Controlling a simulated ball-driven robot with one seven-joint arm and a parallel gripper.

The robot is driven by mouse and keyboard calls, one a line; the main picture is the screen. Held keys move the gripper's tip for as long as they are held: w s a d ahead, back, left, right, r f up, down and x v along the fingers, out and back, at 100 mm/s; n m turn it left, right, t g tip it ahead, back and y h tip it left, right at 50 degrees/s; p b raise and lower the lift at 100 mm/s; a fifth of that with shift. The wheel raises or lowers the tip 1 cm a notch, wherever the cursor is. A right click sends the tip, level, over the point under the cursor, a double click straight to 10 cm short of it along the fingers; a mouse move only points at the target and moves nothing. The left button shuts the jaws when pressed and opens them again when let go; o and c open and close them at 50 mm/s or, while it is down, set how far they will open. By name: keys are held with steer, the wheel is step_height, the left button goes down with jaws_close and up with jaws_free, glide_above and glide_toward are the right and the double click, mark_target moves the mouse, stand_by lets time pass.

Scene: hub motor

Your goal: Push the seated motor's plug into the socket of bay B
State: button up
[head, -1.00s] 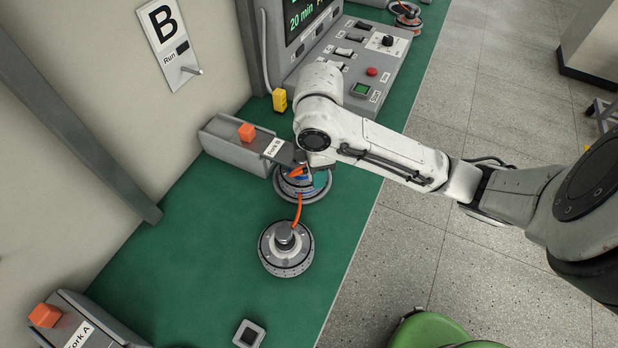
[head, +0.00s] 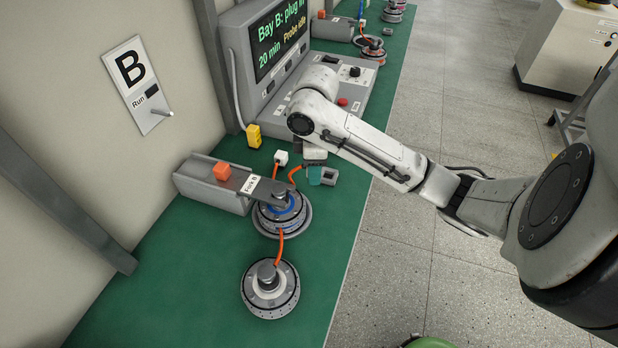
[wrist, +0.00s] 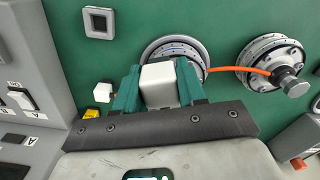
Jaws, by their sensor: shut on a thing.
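The seated motor (head: 283,214) is a round grey disc with a blue ring, held under the tip of Fork B (head: 225,190). My gripper (head: 315,175) is past it, low over the green bench. In the wrist view, the teal fingers (wrist: 160,92) are shut on a white block-shaped plug (wrist: 159,84). An orange cable (head: 294,174) runs from the motor's side up to my gripper. The bay B socket, a small grey box (head: 330,176), sits just right of my gripper; in the wrist view its dark opening (wrist: 98,22) shows at upper left, apart from the plug.
A second white block (head: 281,158) with an orange cable lies left of my gripper, near a yellow block (head: 253,135). Another motor (head: 270,288) lies nearer on the bench. The grey console (head: 325,85) with the bay B screen stands behind my gripper.

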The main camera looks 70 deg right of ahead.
steer(key=d+m+b, duration=0.1)
steer(key=d+m, duration=0.3)
steer(key=d, duration=0.7)
step_height(320, 180, down, 6)
steer(key=b, duration=0.4)
steer(key=shift+w+d+f, duration=0.15)
steer(key=shift+f+b, duration=0.55)
steer(key=shift+f, duration=0.55)
steer(key=shift+f, duration=0.1)
steer(key=shift+f, duration=0.45)
steer(key=shift+f, duration=0.1)
steer(key=shift+f, duration=0.35)
steer(key=shift+f, duration=0.1)
